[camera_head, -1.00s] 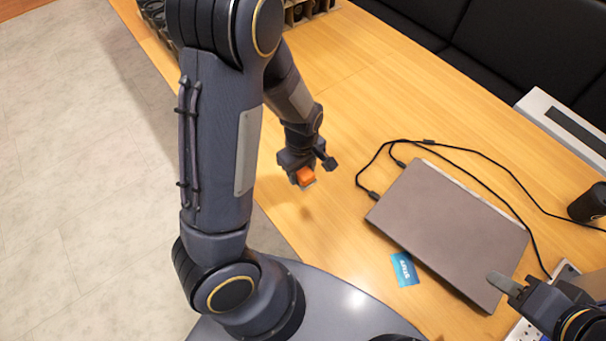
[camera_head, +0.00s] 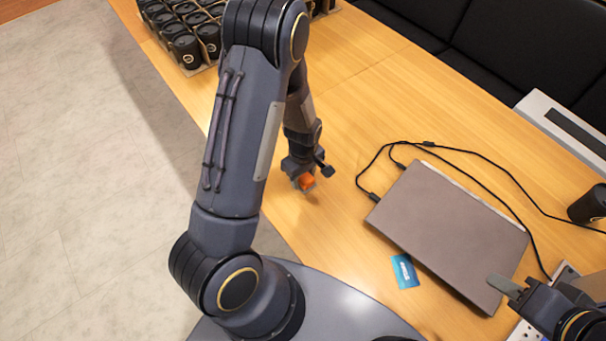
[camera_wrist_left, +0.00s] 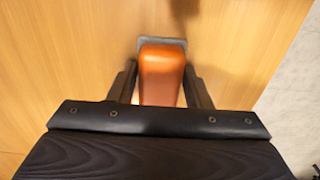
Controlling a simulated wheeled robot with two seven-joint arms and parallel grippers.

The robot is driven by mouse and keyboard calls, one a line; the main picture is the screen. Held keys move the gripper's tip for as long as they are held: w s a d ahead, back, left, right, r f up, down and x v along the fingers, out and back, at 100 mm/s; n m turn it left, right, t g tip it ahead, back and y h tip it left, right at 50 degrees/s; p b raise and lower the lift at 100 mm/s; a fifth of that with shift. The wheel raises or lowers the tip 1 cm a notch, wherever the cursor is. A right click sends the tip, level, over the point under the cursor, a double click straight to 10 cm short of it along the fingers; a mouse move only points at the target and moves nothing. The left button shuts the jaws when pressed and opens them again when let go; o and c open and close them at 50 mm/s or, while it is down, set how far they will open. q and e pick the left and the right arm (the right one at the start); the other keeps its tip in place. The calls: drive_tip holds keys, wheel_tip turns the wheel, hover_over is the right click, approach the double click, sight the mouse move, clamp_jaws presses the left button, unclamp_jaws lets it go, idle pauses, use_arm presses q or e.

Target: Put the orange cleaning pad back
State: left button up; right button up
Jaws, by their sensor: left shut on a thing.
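The orange cleaning pad (camera_head: 305,182) has a grey edge and is at my left gripper (camera_head: 307,176), over the wooden table left of the laptop. In the left wrist view the orange pad (camera_wrist_left: 161,73) sits between the two dark fingers of my left gripper (camera_wrist_left: 161,88), which is shut on it. I cannot tell whether the pad touches the table. My right gripper (camera_head: 505,287) shows at the lower right, by the laptop's near corner. Only part of it is visible, so its opening is unclear.
A closed grey laptop (camera_head: 448,235) with a black cable (camera_head: 480,177) lies on the table (camera_head: 375,75). A blue card (camera_head: 405,271) is beside it. Several black cups (camera_head: 187,50) stand at the back left, one black cup (camera_head: 590,204) at the right. Table between is clear.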

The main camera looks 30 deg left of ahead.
use_arm(q)
drive_tip(key=o, duration=1)
wheel_tip(320, 180, up, 12)
drive_tip(key=s+d+r+m+t+h, duration=0.1)
drive_tip(key=s+r+m+t, duration=0.1)
drive_tip(key=s+r+m, duration=0.2)
drive_tip(key=s+d+r+m+t+h, duration=0.1)
drive_tip(key=s+r+m, duration=0.3)
drive_tip(key=s+r, duration=0.2)
drive_tip(key=s+d+r+m+t+h, duration=0.1)
drive_tip(key=s+d+r+m+t, duration=0.1)
drive_tip(key=s+r+m, duration=0.2)
drive_tip(key=shift+s+r+t+h+p, duration=0.2)
drive_tip(key=shift+s+r, duration=0.35)
drive_tip(key=shift+s, duration=0.2)
drive_tip(key=shift+s+r+t+h+p, duration=0.1)
drive_tip(key=shift+s+r+h+p, duration=0.1)
drive_tip(key=shift+s+r, duration=0.4)
drive_tip(key=shift+s+f, duration=0.1)
